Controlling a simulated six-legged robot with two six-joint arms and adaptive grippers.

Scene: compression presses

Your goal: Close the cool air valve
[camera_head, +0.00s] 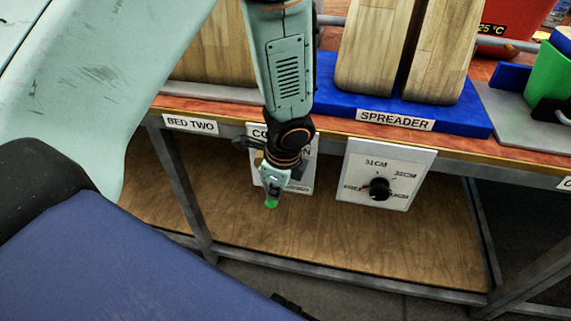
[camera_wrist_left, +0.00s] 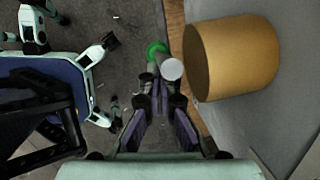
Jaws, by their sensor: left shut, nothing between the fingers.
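My left gripper (camera_head: 271,196) points down in front of a white panel (camera_head: 302,178) under the table's front edge. It is shut and empty. The arm hides most of that panel, and only part of its label, starting "CO", can be read. In the left wrist view a large tan round knob (camera_wrist_left: 238,57) stands out from a grey face, to the right of the gripper (camera_wrist_left: 163,88) and apart from it. A green ring (camera_wrist_left: 157,49) and a pale round end show at the fingertips. No label reading cool air valve can be made out. My right gripper is not in view.
A second white panel (camera_head: 385,175) with a black knob and centimetre marks hangs to the right. Above it is a blue base (camera_head: 460,116) labelled SPREADER. A wooden lower shelf (camera_head: 350,245) and metal table legs lie below. Open floor shows in the left wrist view.

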